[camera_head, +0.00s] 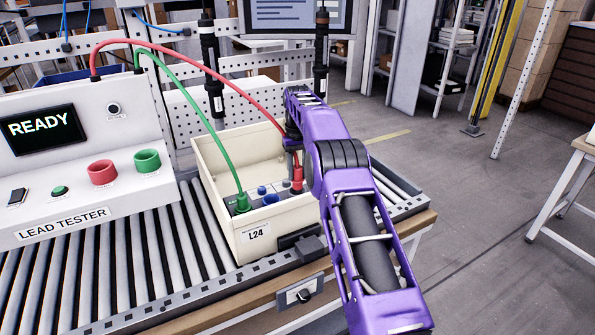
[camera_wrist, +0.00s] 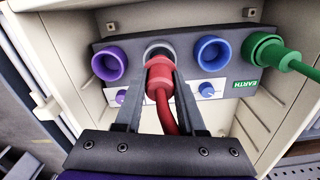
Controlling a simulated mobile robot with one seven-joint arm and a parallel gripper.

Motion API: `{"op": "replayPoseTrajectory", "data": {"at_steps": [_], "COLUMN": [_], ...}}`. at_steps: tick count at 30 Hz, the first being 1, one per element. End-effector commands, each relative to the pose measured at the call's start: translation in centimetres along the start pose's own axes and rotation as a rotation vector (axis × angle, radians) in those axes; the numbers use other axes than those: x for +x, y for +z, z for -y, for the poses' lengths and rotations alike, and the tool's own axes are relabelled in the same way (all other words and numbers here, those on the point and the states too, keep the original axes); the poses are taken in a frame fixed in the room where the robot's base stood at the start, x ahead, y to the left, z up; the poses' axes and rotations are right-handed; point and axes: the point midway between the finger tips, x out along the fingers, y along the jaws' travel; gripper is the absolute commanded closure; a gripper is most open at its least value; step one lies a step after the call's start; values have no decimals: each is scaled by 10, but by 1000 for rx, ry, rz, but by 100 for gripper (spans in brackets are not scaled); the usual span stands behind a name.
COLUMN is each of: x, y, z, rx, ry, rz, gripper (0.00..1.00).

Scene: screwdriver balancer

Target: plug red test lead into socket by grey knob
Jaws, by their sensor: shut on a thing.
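My gripper (camera_wrist: 159,78) is shut on the red plug (camera_wrist: 160,72) of the red test lead. In the wrist view the plug covers most of a grey-rimmed socket (camera_wrist: 157,49) between the purple and blue sockets. The plug's tip is hidden, so I cannot tell whether it is in the socket or just in front of it. The knob below that socket is hidden behind the plug and lead; I see no grey knob. In the head view the red plug (camera_head: 297,179) is low inside the cream box (camera_head: 222,158), under my gripper (camera_head: 295,155).
The panel also has a purple socket (camera_wrist: 109,63), a blue socket (camera_wrist: 209,54), a purple knob (camera_wrist: 121,96) and a blue knob (camera_wrist: 207,89). A green plug (camera_wrist: 263,50) sits at the EARTH socket. The lead tester (camera_head: 70,150) reads READY. Hanging tools (camera_head: 212,70) stand behind the box.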

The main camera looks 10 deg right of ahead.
Motion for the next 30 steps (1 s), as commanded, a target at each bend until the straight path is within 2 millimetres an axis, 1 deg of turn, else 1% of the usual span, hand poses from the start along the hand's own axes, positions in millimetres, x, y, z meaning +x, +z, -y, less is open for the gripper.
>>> {"op": "replayPoseTrajectory", "data": {"at_steps": [7, 30], "x": [3, 23], "y": [0, 0], "z": [0, 0], "rx": [0, 0], "ry": [0, 0], "rz": [0, 0], "gripper": [100, 100]}}
